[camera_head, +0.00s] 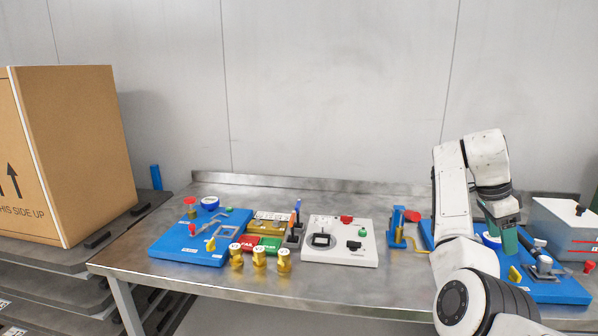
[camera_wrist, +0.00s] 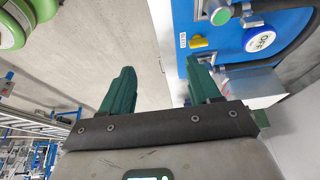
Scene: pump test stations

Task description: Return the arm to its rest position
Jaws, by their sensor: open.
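My arm is bent in an upside-down U at the right of the head view. My gripper (camera_head: 510,240) points down over or in front of the right blue pump station (camera_head: 560,290); the exact gap cannot be told. In the wrist view my gripper (camera_wrist: 160,82) has its two green fingers spread wide, with nothing between them. The blue station (camera_wrist: 215,40) fills the upper right there, with its yellow knob (camera_wrist: 197,42), green button (camera_wrist: 219,14) and white OFF disc (camera_wrist: 260,40). The right finger overlaps its edge in the picture.
The metal table (camera_head: 300,295) also bears a left blue station (camera_head: 175,240), several brass fittings (camera_head: 259,257), red and green trays (camera_head: 270,243), a white control box (camera_head: 345,253) and a blue stand (camera_head: 396,227). A grey box (camera_head: 560,235) stands at right, a large carton (camera_head: 85,150) at left.

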